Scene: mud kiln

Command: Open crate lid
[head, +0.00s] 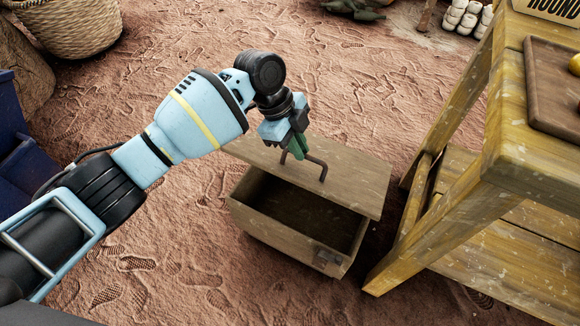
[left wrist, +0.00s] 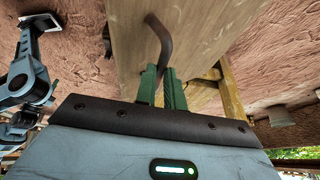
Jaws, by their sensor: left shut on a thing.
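A wooden crate (head: 283,231) sits on the sandy floor. Its flat wooden lid (head: 355,183) is open over the far part, and the dark inside shows along the near side. A brown bent-bar handle (head: 322,168) stands on the lid. My left gripper (head: 297,150) is shut on this handle with its green fingers. In the left wrist view the fingers (left wrist: 161,90) close around the lower end of the handle (left wrist: 161,42), with the lid (left wrist: 190,35) behind. A small dark latch (head: 328,257) is on the crate's near wall.
A wooden table (head: 470,205) stands close to the crate's right side, with a tray (head: 545,100) on top. A wicker basket (head: 70,25) is at the top left, and a blue object (head: 15,150) is at the left edge. Sandy floor in front is clear.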

